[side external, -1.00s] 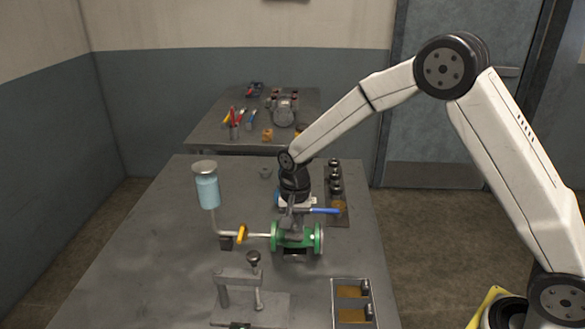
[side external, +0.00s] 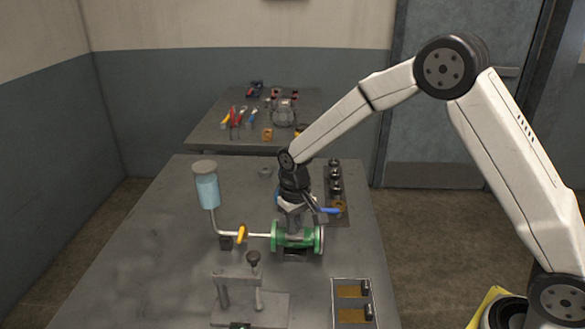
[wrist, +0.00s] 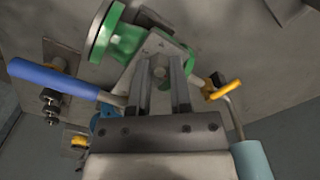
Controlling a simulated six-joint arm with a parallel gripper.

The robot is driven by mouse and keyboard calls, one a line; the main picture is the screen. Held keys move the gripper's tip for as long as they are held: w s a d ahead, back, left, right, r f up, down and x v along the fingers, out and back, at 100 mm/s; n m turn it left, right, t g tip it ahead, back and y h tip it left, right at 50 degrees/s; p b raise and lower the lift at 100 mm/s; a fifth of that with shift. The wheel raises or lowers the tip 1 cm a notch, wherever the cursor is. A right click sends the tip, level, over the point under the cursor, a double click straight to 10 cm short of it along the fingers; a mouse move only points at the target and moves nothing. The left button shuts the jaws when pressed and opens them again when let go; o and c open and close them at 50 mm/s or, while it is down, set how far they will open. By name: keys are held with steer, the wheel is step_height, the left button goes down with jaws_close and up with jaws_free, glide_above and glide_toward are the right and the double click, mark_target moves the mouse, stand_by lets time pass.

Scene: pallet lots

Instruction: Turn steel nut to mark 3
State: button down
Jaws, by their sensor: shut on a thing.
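A green flanged valve body (side external: 290,240) sits on the near table, and also shows in the wrist view (wrist: 124,42). My gripper (side external: 293,221) points down over its middle. In the wrist view my two gripper fingers (wrist: 162,78) are shut on a small grey steel piece at the top of the valve, apparently the steel nut. The fingers hide most of it. A grey plate (wrist: 160,45) lies behind the fingertips. A blue handle (wrist: 50,78) sticks out beside my gripper. I cannot make out any numbered mark.
A light-blue cup (side external: 207,189) on a bent pipe with a yellow lever (side external: 241,233) stands left of the valve. A clamp fixture (side external: 240,277) and a tray (side external: 334,300) are in front. A rack of dark-topped parts (side external: 336,185) stands behind right. The table's left side is clear.

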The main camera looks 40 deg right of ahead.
steer(key=shift+n, duration=1.4)
steer(key=c, duration=0.5)
jaws_free()
steer(key=shift+c, duration=0.2)
steer(key=shift+r, duration=3.9)
